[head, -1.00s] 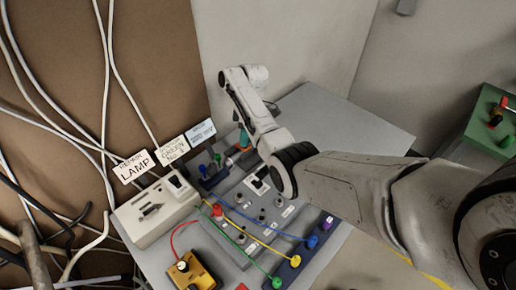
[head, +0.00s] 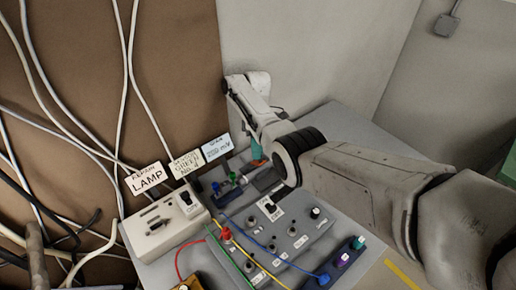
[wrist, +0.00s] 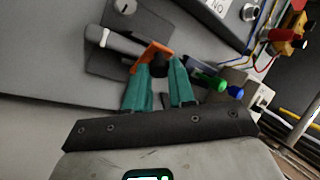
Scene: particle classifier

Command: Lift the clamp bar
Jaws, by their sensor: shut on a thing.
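In the head view my gripper (head: 257,152) points down at the back of the panel, left of my arm. The bar is mostly hidden there. I cannot tell whether it is raised off the plate.
A white lamp box (head: 166,222) with a switch stands left of the grey control panel (head: 296,222). Coloured plugs and cables run across the panel's front. Label cards (head: 146,179) stand behind the box. White cables hang on the brown wall at left. The grey tabletop behind my arm is clear.

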